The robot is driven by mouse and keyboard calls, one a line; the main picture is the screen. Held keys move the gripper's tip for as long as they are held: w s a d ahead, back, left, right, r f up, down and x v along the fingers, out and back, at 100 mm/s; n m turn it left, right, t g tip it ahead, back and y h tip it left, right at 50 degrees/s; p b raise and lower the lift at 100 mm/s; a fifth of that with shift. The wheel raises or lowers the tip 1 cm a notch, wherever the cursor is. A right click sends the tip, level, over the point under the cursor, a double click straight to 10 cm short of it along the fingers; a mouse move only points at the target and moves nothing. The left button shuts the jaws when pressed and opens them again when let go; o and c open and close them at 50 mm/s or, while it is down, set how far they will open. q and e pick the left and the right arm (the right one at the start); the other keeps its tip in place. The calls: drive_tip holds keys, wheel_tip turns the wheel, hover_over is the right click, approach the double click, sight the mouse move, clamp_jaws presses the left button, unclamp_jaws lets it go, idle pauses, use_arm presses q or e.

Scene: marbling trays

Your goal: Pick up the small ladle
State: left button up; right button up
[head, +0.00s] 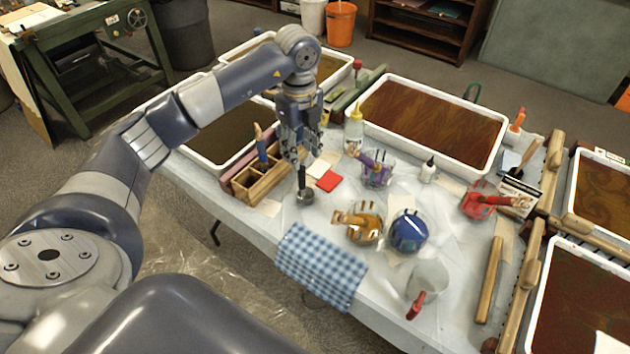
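The small ladle (305,197) has a dark upright handle and a small metal bowl. It is on or just above the white-covered table, in front of the wooden compartment box. My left gripper (301,158) points down directly over the ladle, its fingertips at the top of the handle. The fingers overlap in this view, and I cannot tell whether they grip the handle or stand apart around it. My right gripper is not in view.
The wooden box (262,180) stands close left of the gripper. Red and white cards (328,181), a clear cup with tools (376,170), an amber pot (365,231) and a blue pot (408,232) lie to the right. A checkered cloth (320,266) hangs over the front edge.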

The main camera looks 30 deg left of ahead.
sight(302, 182)
use_arm(q)
wheel_tip(302, 182, down, 2)
drive_tip(key=shift+s+f, duration=0.1)
drive_tip(key=shift+f, duration=0.05)
drive_tip(key=f, duration=0.2)
drive_tip(key=shift+s+f+p, duration=0.3)
drive_tip(key=shift+s+p, duration=0.05)
drive_tip(key=shift+w+f, duration=0.1)
drive_tip(key=shift+f, duration=0.25)
wheel_tip(302, 182, down, 4)
drive_tip(key=shift+d+r+p, duration=0.15)
drive_tip(key=shift+r+p, duration=0.05)
drive_tip(key=shift+p, duration=0.6)
drive_tip(key=shift+f, duration=0.6)
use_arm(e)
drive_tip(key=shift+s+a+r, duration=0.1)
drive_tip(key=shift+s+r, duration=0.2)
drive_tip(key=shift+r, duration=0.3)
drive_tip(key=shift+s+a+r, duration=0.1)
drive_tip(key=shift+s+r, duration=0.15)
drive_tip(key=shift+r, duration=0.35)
use_arm(q)
drive_tip(key=c, duration=0.8)
clamp_jaws()
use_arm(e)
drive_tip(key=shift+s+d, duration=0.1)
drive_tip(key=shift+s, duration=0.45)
